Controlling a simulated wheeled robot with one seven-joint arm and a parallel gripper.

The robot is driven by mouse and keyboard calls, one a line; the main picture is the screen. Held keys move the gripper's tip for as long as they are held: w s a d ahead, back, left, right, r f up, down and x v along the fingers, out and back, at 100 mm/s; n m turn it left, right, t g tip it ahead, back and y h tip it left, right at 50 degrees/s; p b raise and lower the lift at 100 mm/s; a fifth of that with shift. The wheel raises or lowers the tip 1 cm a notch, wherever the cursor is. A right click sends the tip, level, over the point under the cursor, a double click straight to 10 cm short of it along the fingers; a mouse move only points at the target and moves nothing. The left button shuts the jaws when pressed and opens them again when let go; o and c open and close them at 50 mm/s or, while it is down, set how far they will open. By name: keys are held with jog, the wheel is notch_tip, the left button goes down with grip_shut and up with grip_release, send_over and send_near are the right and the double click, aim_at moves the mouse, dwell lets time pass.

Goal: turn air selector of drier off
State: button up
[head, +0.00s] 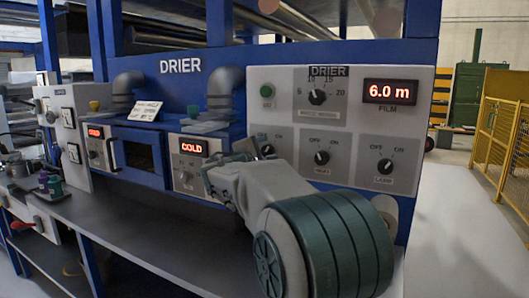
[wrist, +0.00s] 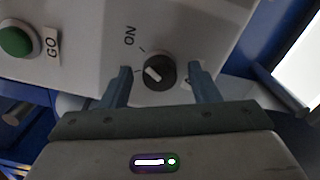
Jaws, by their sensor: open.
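The drier's control panel (head: 350,115) fills the right of the head view. Its lower left knob (head: 268,149), with an ON label, is partly hidden behind my gripper (head: 250,152). That dark round knob (wrist: 160,73) is also in the wrist view, with a white pointer mark slanting toward the upper left. ON is printed above and left of it; the OFF label is not visible. My gripper (wrist: 159,68) is open, with one finger on each side of the knob. I cannot tell whether either finger touches it.
A green GO button (wrist: 15,41) is left of the knob. The HEAT knob (head: 321,157), another selector (head: 385,167) and the numbered dial (head: 317,97) are nearby. A dark shelf (head: 140,228) runs below the panels. Clear floor (head: 455,230) lies to the right.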

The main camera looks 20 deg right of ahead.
jog(key=shift+w+d, duration=0.1)
jog(key=shift+d, duration=0.05)
jog(key=shift+c, duration=0.2)
jog(key=c, duration=0.9)
